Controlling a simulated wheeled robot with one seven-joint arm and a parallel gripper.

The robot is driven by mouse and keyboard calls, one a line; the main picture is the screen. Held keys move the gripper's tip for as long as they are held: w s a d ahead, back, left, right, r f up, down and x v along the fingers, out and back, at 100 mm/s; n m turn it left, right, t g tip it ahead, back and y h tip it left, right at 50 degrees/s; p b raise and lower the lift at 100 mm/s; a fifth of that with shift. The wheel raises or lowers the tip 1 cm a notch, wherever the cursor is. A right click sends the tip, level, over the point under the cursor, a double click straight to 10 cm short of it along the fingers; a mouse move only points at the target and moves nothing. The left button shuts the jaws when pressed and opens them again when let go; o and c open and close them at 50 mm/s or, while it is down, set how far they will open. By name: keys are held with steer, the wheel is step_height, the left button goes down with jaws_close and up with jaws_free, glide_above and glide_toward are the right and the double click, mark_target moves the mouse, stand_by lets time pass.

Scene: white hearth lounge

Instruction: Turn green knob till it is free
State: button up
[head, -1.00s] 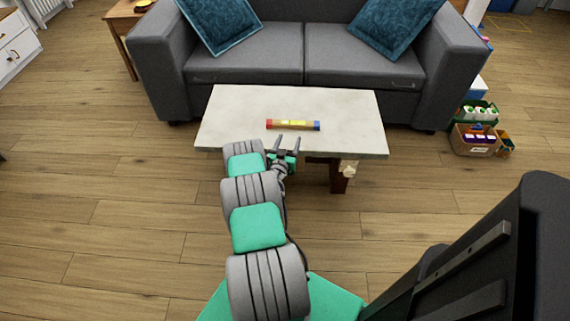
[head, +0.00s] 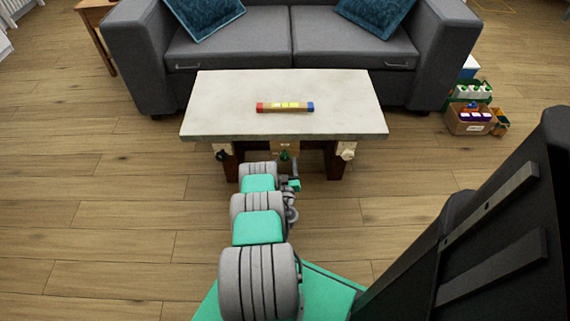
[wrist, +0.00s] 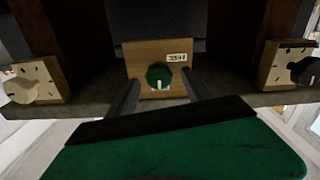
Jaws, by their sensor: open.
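The green knob (wrist: 158,75) sits on a wooden plate (wrist: 133,62) with a small printed label, under the table top's front edge. A white mark on the knob points down in the wrist view. The knob also shows small in the head view (head: 284,155). My gripper (wrist: 159,84) is open, with one finger on each side of the knob in the wrist view. I cannot tell whether the fingertips reach past the knob's face or touch it. In the head view my gripper (head: 291,177) is low in front of the table and partly hidden by my arm.
A cream knob (wrist: 21,90) and a black knob (wrist: 306,70) sit on plates to either side. The pale table (head: 225,105) carries a red, yellow and blue bar (head: 285,107). A grey sofa (head: 290,50) stands behind, with boxes (head: 470,120) at right.

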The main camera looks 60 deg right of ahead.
mark_target(285, 159)
steer(key=shift+w+d+f+b, duration=0.2)
steer(key=shift+d+b, duration=0.25)
steer(key=shift+b, duration=0.7)
steer(key=shift+w+d+f+b, duration=0.2)
steer(key=shift+d+b, duration=0.2)
steer(key=shift+b, duration=0.7)
steer(key=shift+w+d+f+b, duration=0.2)
steer(key=shift+d+b, duration=0.25)
steer(key=shift+b, duration=0.7)
steer(key=shift+d+r+b, duration=0.15)
steer(key=shift+r+b, duration=0.1)
steer(key=shift+b, duration=0.95)
steer(key=shift+r, duration=0.3)
jaws_close()
